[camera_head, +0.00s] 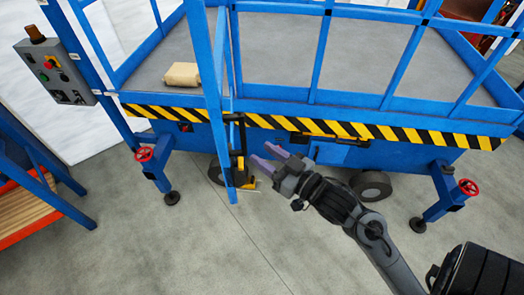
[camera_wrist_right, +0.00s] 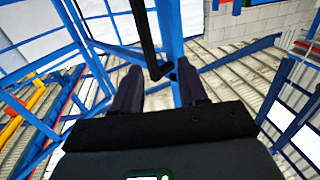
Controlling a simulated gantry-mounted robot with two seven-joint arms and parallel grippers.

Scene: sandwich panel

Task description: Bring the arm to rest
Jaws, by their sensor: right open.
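My right gripper (camera_head: 266,158) is in the middle of the head view, in front of the blue lift platform (camera_head: 353,155). Its two purple-grey fingers are apart with nothing between them. It is close to the blue gate post (camera_head: 220,120) and its black handle (camera_head: 237,133). In the right wrist view the open fingers (camera_wrist_right: 158,92) point toward a blue post with a black bar (camera_wrist_right: 146,35); contact cannot be told. My left gripper is in neither view.
A control box (camera_head: 53,71) with buttons hangs at the upper left. A wrapped tan package (camera_head: 182,75) lies on the platform deck. Outriggers with red handwheels (camera_head: 144,154) (camera_head: 468,187) stand at both sides. An orange-edged wooden shelf (camera_head: 28,210) is at the left. The floor in front is clear.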

